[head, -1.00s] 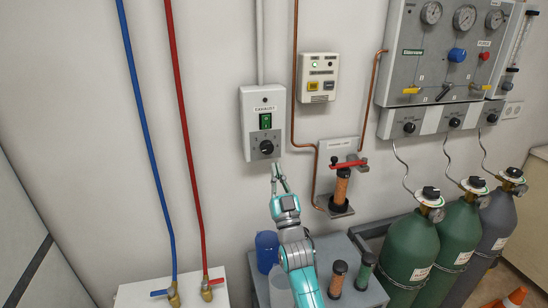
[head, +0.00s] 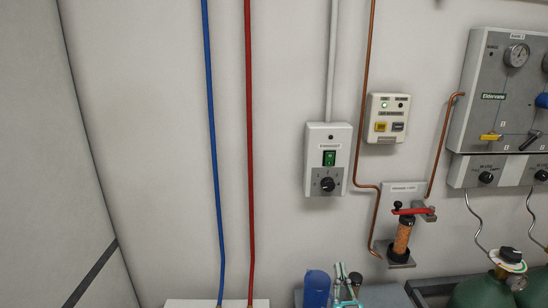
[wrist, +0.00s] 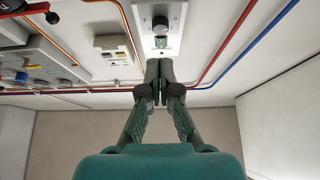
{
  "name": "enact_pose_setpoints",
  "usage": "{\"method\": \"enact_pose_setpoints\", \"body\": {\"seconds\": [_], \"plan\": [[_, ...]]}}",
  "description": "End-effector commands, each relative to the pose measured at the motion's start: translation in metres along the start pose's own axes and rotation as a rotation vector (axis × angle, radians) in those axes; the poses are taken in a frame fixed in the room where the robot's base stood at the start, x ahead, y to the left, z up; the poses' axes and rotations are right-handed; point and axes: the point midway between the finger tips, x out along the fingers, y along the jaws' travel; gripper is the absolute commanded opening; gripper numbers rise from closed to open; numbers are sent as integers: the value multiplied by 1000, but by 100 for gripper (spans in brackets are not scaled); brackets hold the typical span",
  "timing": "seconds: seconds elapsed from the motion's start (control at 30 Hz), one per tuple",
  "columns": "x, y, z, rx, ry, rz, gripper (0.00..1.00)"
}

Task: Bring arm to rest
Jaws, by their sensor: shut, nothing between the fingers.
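My gripper (head: 344,281) shows at the bottom edge of the head view, below the white exhaust switch box (head: 326,160). Its fingers are shut with nothing between them, as the wrist view (wrist: 159,66) shows. The fingertips are apart from the box and its black knob (head: 327,184). The box has a green switch (head: 329,158), and it also shows beyond the fingertips in the wrist view (wrist: 173,42). Most of my arm is out of the head view.
A blue bottle (head: 316,288) stands left of my gripper. A copper-coloured cylinder with a red lever (head: 402,236) is on the wall to the right. A green gas cylinder (head: 482,292) is at lower right. Blue (head: 213,150) and red (head: 249,150) pipes run down the wall.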

Motion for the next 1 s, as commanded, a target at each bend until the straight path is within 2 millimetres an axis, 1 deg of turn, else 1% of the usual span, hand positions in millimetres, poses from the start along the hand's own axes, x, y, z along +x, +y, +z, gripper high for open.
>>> {"method": "enact_pose_setpoints", "body": {"seconds": [0.03, 0.07, 0.1, 0.27, 0.3, 0.47, 0.5, 0.57, 0.6, 0.67, 0.7, 0.77, 0.8, 0.87, 0.9, 1.0], "plan": [[-25, 0, 7, 0, -29, 0, 0], [-38, 0, 10, 0, -44, 0, 0], [-55, 0, 14, 0, -64, 0, 0], [-122, 0, 21, 0, -143, 0, 0], [-139, 0, 22, 0, -163, 0, 0], [-203, 0, 19, 0, -241, 0, 0], [-218, 0, 17, 0, -260, 0, 0], [-241, 0, 14, 0, -290, 0, 0], [-256, 0, 10, 0, -309, 0, 0], [-278, 0, 5, 0, -339, 0, 0], [-292, 0, 1, 0, -358, 0, 0], [-312, 0, -6, 0, -388, 0, 0], [-326, 0, -11, 0, -408, 0, 0], [-345, 0, -19, 0, -438, 0, 0], [-357, 0, -25, 0, -458, 0, 0], [-387, 0, -41, 0, -507, 0, 0]]}}
